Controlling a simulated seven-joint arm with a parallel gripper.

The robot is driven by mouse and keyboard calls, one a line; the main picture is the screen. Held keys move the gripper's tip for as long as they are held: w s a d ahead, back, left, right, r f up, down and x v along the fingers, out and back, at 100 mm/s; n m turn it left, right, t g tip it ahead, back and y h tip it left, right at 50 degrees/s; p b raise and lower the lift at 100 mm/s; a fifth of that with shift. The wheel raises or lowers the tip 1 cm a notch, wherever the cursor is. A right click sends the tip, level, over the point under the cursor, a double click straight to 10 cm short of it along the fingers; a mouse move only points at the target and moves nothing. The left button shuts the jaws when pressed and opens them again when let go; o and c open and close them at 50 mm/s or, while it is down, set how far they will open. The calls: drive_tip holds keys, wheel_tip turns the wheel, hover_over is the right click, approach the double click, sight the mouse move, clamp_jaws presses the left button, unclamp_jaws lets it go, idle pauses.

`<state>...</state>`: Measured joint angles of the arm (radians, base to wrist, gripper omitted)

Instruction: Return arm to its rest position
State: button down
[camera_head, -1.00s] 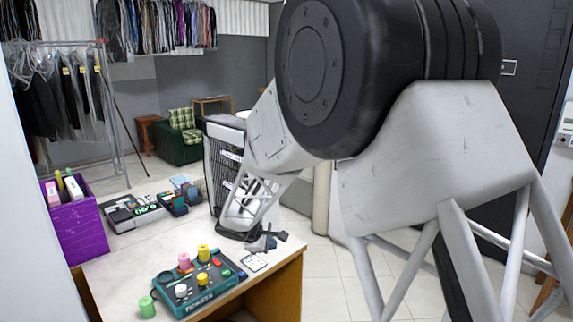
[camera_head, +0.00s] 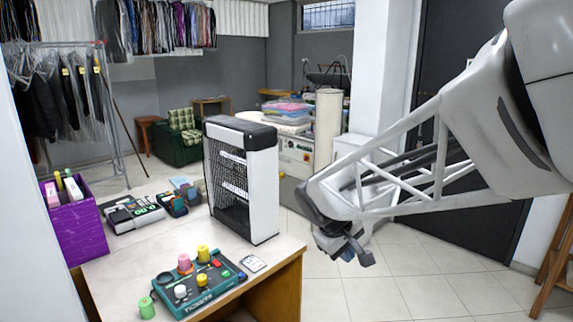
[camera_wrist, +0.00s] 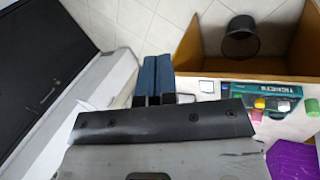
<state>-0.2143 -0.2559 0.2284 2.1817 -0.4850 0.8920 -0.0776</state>
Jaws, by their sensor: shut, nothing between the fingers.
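My gripper (camera_head: 345,250) is in the head view, right of the table and apart from it, above the tiled floor. My arm reaches in from the right edge of the picture. In the wrist view, the two blue fingers of my gripper (camera_wrist: 154,75) lie side by side, shut with nothing between them. No held object shows in either view.
The table (camera_head: 135,270) carries a teal tray (camera_head: 195,285) with colored spools, a white-and-black heater-like unit (camera_head: 242,180), a purple box (camera_head: 78,230) and a calculator-like machine (camera_head: 133,213). A black bin (camera_wrist: 241,40) stands by the table's brown panels. Floor right of the table is clear.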

drive_tip(key=s+d+m+y, duration=0.2)
drive_tip(key=s+m, duration=0.1)
drive_tip(key=s, duration=0.8)
drive_tip(key=s+d+r+m+y, duration=0.1)
drive_tip(key=s+d+m, duration=0.2)
drive_tip(key=s, duration=0.9)
drive_tip(key=shift+s+d+r+m+y, duration=0.15)
drive_tip(key=shift+s+r+m+y, duration=0.1)
drive_tip(key=shift+m+y, duration=0.15)
drive_tip(key=shift+w, duration=0.15)
